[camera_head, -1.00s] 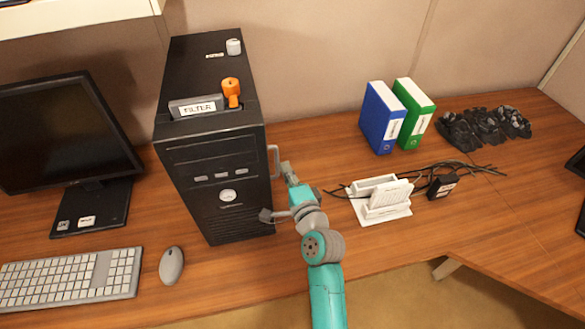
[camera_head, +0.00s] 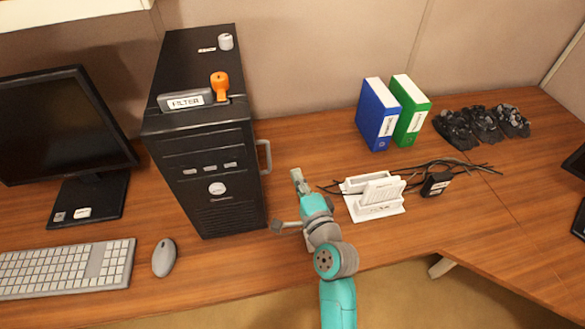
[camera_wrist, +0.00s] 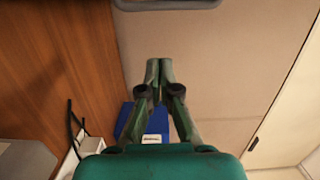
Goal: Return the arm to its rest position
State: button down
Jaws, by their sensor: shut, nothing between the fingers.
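My gripper (camera_head: 298,180) is at the end of my teal arm, over the wooden desk in the head view. It is between the black computer tower (camera_head: 205,150) and the white stand (camera_head: 376,198), apart from both. In the wrist view my gripper (camera_wrist: 158,68) has its two fingertips together with nothing held. The tower's side handle (camera_head: 265,157) is up and left of the fingertips. A blue binder (camera_wrist: 152,138) shows partly behind the fingers in the wrist view.
A green binder (camera_head: 411,112), black cables, a small black box (camera_head: 436,184) and dark gloves (camera_head: 482,124) are on the right. A monitor (camera_head: 62,125), keyboard (camera_head: 68,268) and mouse (camera_head: 164,258) are on the left. The desk's front edge is below my arm.

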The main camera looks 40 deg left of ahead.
jog(key=s+d+f+t+h, duration=0.1)
jog(key=s+d+f+h, duration=0.3)
jog(key=d, duration=0.7)
jog(key=s+d+f+t+h, duration=0.1)
jog(key=s+d+f+t, duration=0.3)
jog(key=d, duration=0.6)
jog(key=s+d+f+g+h, duration=0.1)
jog(key=s+d+f+h, duration=0.2)
jog(key=s+d, duration=0.55)
jog(key=s+d+r+n+h, duration=0.3)
jog(key=s+d+r, duration=0.1)
jog(key=s+d, duration=0.4)
jog(key=s+d+r+n+t+h, duration=0.1)
jog(key=s+d+r+n+h, duration=0.2)
jog(key=s+d, duration=0.6)
jog(key=shift+s+r+h, duration=0.4)
jog(key=shift+s+h, duration=0.1)
jog(key=shift+s, duration=0.55)
